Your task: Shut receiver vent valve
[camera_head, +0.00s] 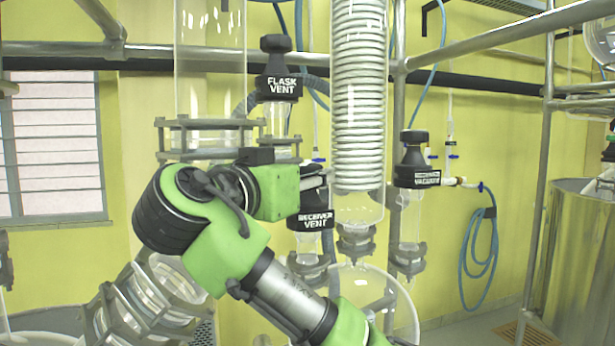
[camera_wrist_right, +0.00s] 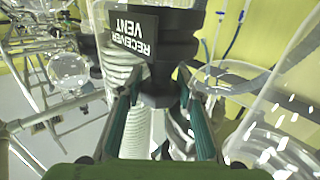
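The receiver vent valve (camera_head: 310,221) is a black valve with a white-lettered label, on a glass neck below the middle of the head view. In the right wrist view the receiver vent valve (camera_wrist_right: 135,32) appears upside down at the top. My right gripper (camera_head: 316,178) is at the valve's top, hiding its knob in the head view. In the right wrist view my right gripper (camera_wrist_right: 158,88) has one finger on each side of the black knob, which fills the gap between the fingertips. The valve's turn angle is hard to read. My left gripper is not in view.
The flask vent valve (camera_head: 278,86) stands above and left. A coiled glass condenser (camera_head: 358,100) is just right of the receiver vent. A labelled black vacuum valve (camera_head: 416,176) stands further right. Metal frame bars (camera_head: 400,100) and glass vessels surround my arm closely.

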